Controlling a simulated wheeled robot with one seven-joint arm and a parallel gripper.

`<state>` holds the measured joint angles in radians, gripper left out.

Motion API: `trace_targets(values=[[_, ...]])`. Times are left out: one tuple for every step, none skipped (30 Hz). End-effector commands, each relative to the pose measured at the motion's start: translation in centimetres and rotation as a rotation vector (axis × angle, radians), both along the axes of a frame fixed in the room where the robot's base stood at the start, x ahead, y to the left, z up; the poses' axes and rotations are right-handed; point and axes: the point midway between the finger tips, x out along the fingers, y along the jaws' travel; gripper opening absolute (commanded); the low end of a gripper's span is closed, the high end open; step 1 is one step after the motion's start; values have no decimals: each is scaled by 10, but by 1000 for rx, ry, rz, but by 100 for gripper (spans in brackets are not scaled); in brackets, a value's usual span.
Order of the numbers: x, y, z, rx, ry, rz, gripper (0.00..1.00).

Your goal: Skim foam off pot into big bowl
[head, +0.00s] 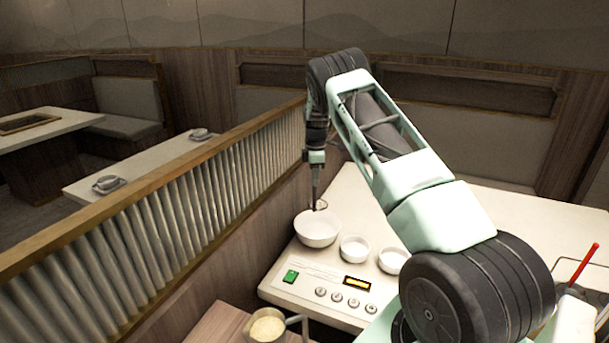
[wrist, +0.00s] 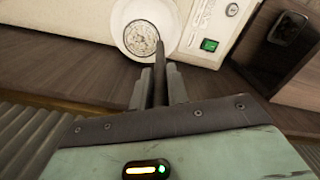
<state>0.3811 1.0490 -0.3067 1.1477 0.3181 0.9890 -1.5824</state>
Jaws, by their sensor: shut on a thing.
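My gripper (head: 316,172) points down above the big white bowl (head: 317,232) at the left end of the counter. In the wrist view, my gripper (wrist: 162,86) is shut on the dark handle of a skimmer (wrist: 141,39). The skimmer's round mesh head shows inside the outline of the big bowl (wrist: 119,20); I cannot tell whether it touches the bowl. The pot (head: 267,327), with pale yellow contents and a handle on its right, stands at the bottom edge of the head view, partly cut off. Foam cannot be made out clearly.
Two smaller white bowls (head: 354,249) (head: 391,261) stand right of the big bowl. A control panel with a green switch (head: 290,276) and knobs faces the front. A ribbed partition (head: 180,215) runs along the left. A red stick (head: 583,264) stands at far right.

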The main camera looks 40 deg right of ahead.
Motion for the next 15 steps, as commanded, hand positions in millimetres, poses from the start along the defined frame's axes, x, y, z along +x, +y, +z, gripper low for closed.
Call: trace_targets(values=[[0, -1, -1, 0, 0, -1, 0], [0, -1, -1, 0, 0, -1, 0], [0, 0, -3, 0, 0, -1, 0], [0, 0, -4, 0, 0, -1, 0], [0, 0, -5, 0, 0, -1, 0], [0, 0, -7, 0, 0, -1, 0], [0, 0, -8, 1, 1, -1, 0], [0, 0, -10, 1, 1, -1, 0], [0, 0, -13, 1, 1, -1, 0], [0, 0, -15, 0, 1, -1, 0], [0, 0, -17, 0, 1, -1, 0], [0, 0, -19, 0, 1, 0, 0], [0, 0, -21, 0, 1, -1, 0], [0, 0, -23, -1, 1, -1, 0], [0, 0, -25, -1, 1, -1, 0]])
